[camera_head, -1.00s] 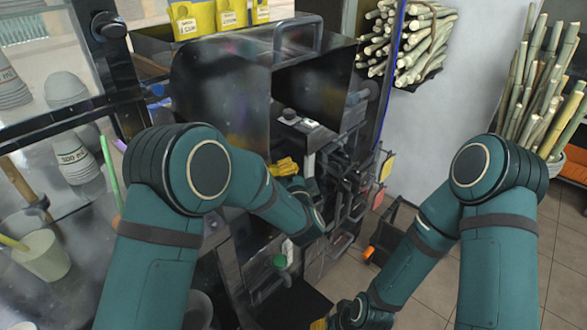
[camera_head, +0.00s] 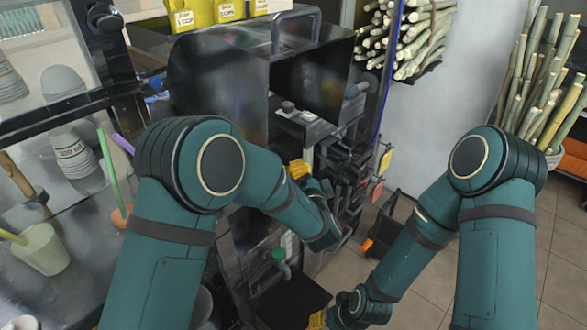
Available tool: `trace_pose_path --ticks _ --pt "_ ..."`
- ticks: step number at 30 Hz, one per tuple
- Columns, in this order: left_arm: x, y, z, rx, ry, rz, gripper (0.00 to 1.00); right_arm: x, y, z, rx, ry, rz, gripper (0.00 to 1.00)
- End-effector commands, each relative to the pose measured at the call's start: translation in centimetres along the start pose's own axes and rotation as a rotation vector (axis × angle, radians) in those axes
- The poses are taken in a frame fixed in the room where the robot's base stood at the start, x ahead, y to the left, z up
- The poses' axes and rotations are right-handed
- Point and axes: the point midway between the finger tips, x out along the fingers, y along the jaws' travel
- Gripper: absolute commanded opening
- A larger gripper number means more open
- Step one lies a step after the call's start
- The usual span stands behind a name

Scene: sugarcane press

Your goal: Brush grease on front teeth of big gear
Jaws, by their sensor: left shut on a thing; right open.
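The press, a dark metal cabinet (camera_head: 215,85) with an open chamber, stands in the middle. Its works (camera_head: 350,150) are dark and crowded on the right side, and I cannot make out the big gear or its front teeth. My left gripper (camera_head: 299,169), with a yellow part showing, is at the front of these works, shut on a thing. The held thing is too small and covered to make out clearly; a brush cannot be told apart. My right gripper (camera_head: 318,320) is low at the bottom edge, mostly cut off, open and away from the press.
Sugarcane stalks lie on a wall rack (camera_head: 405,40) and stand in a basket (camera_head: 540,90) at right. A black bin (camera_head: 395,225) is on the tiled floor right of the press. Cups (camera_head: 70,150) and a pot (camera_head: 42,252) are at left. Yellow labelled boxes (camera_head: 200,15) sit on top.

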Motion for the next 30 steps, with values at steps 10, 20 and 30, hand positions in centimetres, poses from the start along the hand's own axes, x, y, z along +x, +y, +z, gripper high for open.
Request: trace_pose_path --ticks 10,20,30 --pt "-1.0 0.2 -0.7 0.001 -0.001 0.000 0.00 0.0 0.0 0.0 0.000 0.000 0.000 0.47" --pt "-1.9 0.5 -1.4 0.000 0.002 0.000 0.00 0.0 0.0 0.0 0.000 0.000 0.000 0.47" --pt "-3.4 0.8 -2.4 0.000 -0.001 -0.001 0.00 0.0 0.0 0.0 0.000 0.000 0.000 0.47"
